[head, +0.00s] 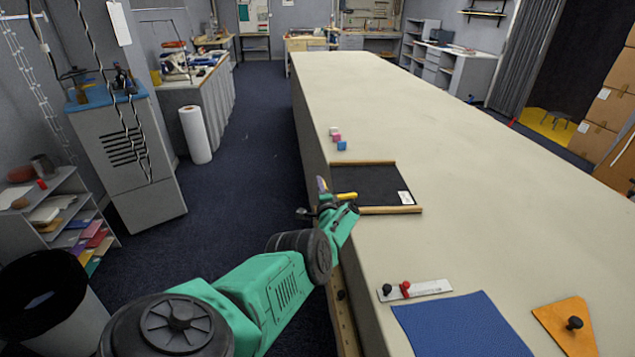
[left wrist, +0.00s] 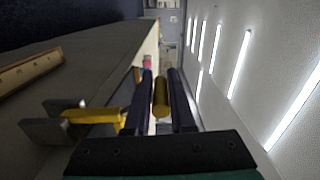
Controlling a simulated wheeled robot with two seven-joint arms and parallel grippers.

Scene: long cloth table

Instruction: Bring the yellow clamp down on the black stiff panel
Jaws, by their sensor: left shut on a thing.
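The black stiff panel (head: 375,184) lies on the table at its left edge, between two wooden strips (head: 390,210), with a white label at its right. The yellow clamp (head: 346,196) shows as a short yellow bar at the panel's left side. My left gripper (head: 323,188) is at the table's left edge beside the panel. In the left wrist view its dark fingers are shut on a yellow cylinder of the clamp (left wrist: 160,97); a yellow bar with grey pads extends left. I cannot tell whether the clamp touches the panel. My right gripper is not in view.
White, pink and blue cubes (head: 342,146) stand beyond the panel. Nearer are a white strip (head: 430,288) with black and red knobs, a blue mat (head: 460,325) and an orange board (head: 555,318) with a black knob. The far and right tabletop (head: 450,150) is clear.

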